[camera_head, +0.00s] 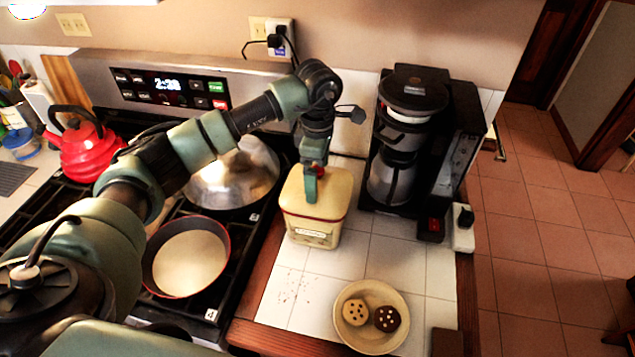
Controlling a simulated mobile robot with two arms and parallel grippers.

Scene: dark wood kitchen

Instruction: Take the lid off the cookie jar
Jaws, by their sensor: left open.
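The cookie jar (312,232) is a squarish cream container with a red band and a small label, standing on the white tiled counter. Its cream lid (335,190) sits on top of it. My left gripper (312,178) points down over the middle of the lid, with its green fingers open. It hides the lid's centre, so I cannot tell whether the fingers touch a knob there. My right gripper is not in view.
A coffee maker (408,140) stands right of the jar. A plate (372,343) with two cookies is in front. The stove on the left holds a red kettle (88,143), a pan (188,257) and a domed metal piece (235,175). Bare tiles (390,258) lie between jar and plate.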

